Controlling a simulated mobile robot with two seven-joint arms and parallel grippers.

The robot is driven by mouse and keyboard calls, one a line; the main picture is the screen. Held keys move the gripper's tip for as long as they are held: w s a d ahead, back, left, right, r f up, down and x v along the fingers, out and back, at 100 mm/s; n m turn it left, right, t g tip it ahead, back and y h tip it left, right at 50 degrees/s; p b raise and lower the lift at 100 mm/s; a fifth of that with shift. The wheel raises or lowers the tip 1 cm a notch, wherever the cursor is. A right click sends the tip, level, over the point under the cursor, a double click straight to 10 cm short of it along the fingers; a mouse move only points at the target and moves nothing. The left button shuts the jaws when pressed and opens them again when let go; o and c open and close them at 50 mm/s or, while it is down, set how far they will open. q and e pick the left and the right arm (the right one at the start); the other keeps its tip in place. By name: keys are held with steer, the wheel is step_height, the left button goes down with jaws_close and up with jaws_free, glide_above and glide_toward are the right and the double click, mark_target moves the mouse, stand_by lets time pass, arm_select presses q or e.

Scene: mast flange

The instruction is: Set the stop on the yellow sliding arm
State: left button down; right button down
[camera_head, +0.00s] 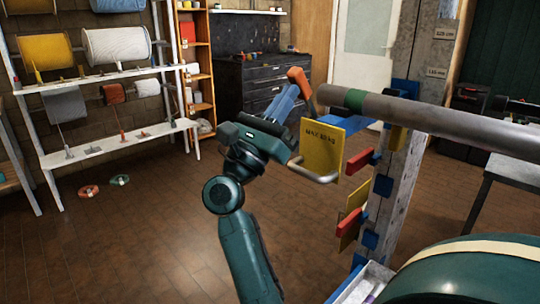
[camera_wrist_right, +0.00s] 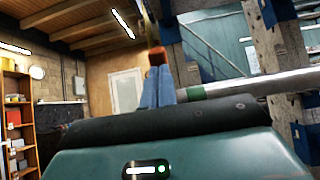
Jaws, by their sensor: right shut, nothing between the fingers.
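My right gripper (camera_head: 294,90) reaches up from the lower middle, its blue fingers shut and empty. In the right wrist view its fingers (camera_wrist_right: 158,85) point up together. An orange-red block (camera_head: 300,82) is at the fingertips; it also shows in the right wrist view (camera_wrist_right: 157,55). I cannot tell whether they touch, or whether this block is the stop. A yellow plate (camera_head: 322,150) marked as a maximum load hangs right of the gripper, by a blue arm (camera_head: 350,125) on the post. I cannot clearly make out the yellow sliding arm. My left gripper is not in view.
A thick grey pipe (camera_head: 440,118) with a green band runs close right of the fingers. The upright post (camera_head: 398,190) carries red and blue blocks. A large green cylinder (camera_head: 475,272) fills the lower right. Shelves with reels (camera_head: 95,75) stand far left; the floor between is mostly clear.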

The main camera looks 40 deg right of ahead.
mark_target(303, 74)
steer(key=d+r, duration=0.2)
steer(key=shift+d+r+g, duration=0.3)
steer(key=shift+d+r, duration=0.05)
steer(key=shift+x, duration=0.95)
steer(key=shift+w+d+r, duration=0.15)
steer(key=shift+d, duration=0.55)
steer(key=shift+d, duration=0.1)
